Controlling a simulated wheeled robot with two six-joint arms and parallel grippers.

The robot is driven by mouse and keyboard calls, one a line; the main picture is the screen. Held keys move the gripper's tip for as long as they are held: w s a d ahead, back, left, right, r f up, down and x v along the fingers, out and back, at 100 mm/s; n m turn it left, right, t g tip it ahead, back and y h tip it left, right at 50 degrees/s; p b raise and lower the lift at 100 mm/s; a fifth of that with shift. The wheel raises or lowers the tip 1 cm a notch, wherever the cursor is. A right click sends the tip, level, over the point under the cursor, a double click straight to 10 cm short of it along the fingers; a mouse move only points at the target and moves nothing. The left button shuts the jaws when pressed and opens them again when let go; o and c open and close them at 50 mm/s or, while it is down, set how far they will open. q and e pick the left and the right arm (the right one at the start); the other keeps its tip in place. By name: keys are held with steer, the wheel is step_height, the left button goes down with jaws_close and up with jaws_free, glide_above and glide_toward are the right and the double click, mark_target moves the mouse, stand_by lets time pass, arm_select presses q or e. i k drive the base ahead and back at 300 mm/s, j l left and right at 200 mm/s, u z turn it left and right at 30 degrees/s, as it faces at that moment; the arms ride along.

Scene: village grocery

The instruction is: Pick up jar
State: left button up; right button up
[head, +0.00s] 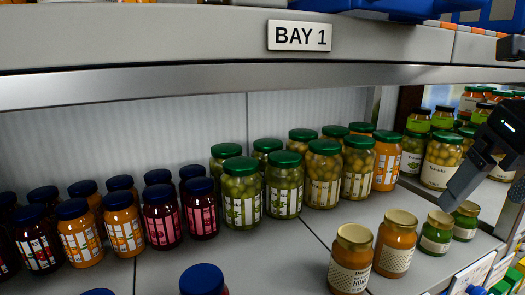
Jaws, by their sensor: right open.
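Many lidded jars stand upright on the grey shelf. Olive jars with green lids (241,192) fill the middle, and an orange jar with a green lid (386,160) ends that row. Honey jars with gold lids (351,258) stand at the front right, beside small green jars (436,233). Dark red jars (162,216) and orange jars with blue lids (80,233) stand at the left. My right gripper (468,178) is at the right, open and holding nothing that I can see, with its fingers pointing down and left above the small green jars. My left gripper is out of view.
The upper shelf edge with the BAY 1 sign (299,36) overhangs the jars. More jars (441,160) stand in the neighbouring bay, behind my right gripper. A blue lid (202,279) shows at the bottom edge. Bare shelf (255,255) lies in the front middle.

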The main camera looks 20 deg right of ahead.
mark_target(396, 238)
steer(key=k, duration=1)
